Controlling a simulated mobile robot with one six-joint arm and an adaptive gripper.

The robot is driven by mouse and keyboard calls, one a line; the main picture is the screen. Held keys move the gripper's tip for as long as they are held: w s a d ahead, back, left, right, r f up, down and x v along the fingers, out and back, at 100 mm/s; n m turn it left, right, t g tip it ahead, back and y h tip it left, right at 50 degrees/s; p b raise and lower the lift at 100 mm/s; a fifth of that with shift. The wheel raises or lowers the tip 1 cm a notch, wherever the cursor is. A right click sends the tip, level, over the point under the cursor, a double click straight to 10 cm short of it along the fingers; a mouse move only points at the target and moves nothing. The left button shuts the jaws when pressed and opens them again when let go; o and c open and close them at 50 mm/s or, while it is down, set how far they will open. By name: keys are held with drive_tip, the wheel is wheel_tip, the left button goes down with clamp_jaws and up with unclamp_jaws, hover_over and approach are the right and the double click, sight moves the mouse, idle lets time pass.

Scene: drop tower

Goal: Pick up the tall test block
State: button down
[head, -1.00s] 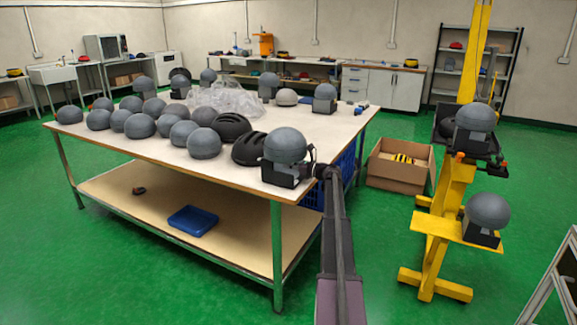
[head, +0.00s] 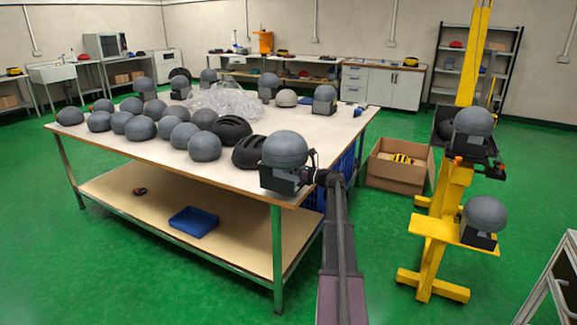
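A tall test block, a grey rounded head on a dark square base (head: 285,150), stands at the near right corner of the table in the head view. My gripper (head: 311,168) is at the right side of its base, very close or touching. The fingers are small, dark and partly hidden by the block and my arm, so I cannot tell whether they are closed on it. Similar grey heads on dark bases stand at the back of the table, one of them at the right rear (head: 325,94). I cannot tell from shape alone which one the task names.
Several grey domes and black helmets (head: 230,128) crowd the table (head: 250,185), with clear plastic wrap (head: 222,100) behind. A blue tray (head: 194,221) lies on the lower shelf. A cardboard box (head: 395,172) and a yellow tower (head: 435,255) stand to the right. Green floor is open in front.

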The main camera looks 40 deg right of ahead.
sight(290, 181)
drive_tip(key=s+a, duration=0.1)
drive_tip(key=s, duration=0.1)
drive_tip(key=s+a, duration=0.2)
drive_tip(key=s+a+r, duration=0.1)
drive_tip(key=s+a, duration=0.1)
drive_tip(key=shift+s+a+p, duration=0.1)
drive_tip(key=shift+s+p, duration=0.1)
drive_tip(key=shift+p, duration=0.1)
idle(1.2)
